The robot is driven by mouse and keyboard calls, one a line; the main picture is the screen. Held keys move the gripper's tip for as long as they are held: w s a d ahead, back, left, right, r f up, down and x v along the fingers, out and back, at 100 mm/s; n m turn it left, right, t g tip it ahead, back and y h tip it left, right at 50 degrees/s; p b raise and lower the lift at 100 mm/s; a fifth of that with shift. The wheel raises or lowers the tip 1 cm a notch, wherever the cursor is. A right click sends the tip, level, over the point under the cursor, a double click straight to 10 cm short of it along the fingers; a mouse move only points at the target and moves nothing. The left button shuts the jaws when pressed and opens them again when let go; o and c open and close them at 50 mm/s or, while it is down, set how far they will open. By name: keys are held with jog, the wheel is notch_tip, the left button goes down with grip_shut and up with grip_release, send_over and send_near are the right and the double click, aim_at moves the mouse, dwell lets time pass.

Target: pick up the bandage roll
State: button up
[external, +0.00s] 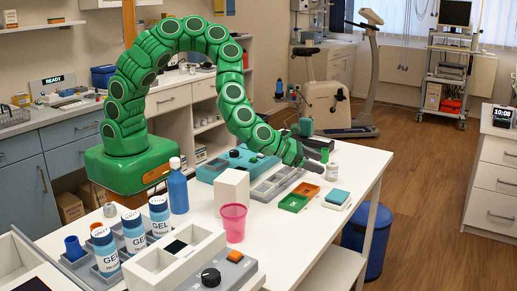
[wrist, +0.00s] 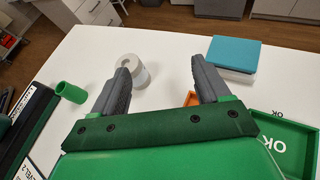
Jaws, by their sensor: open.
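A white roll (wrist: 141,74), which looks like the bandage roll, stands upright on the white table in the wrist view. It has a pale round top with a darker centre, and my left finger partly covers it. In the external view the white roll (external: 332,173) is small, just beyond my fingers near the table's right edge. My gripper (wrist: 161,60) is open and empty, with its two grey fingers apart. The roll lies beyond the left finger, not centred between the fingers. My gripper also shows in the external view (external: 320,156), low over the table.
A green cylinder (wrist: 70,92) stands left of the roll. A pink cup (external: 233,222) and a white block (external: 231,188) stand nearer. Bare table lies around the roll.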

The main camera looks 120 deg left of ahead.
aim_at(332, 171)
jog(key=a+f+n, duration=0.1)
jog(key=s+a+f+n+y, duration=0.1)
jog(key=a, duration=0.1)
jog(key=s+a+n+g+y, duration=0.1)
jog(key=shift+s+a+f, duration=0.2)
jog(key=shift+a+f, duration=0.2)
jog(key=shift+x, duration=0.9)
jog(key=shift+w+a+f, duration=0.4)
jog(key=shift+w+f, duration=0.1)
jog(key=shift+w, duration=0.2)
jog(key=shift+w+a+f, duration=0.4)
jog(key=shift+w+f, duration=0.1)
jog(key=shift+w, duration=0.15)
jog(key=shift+x, duration=1.05)
jog(key=shift+c, duration=0.2)
jog(key=c, duration=1)
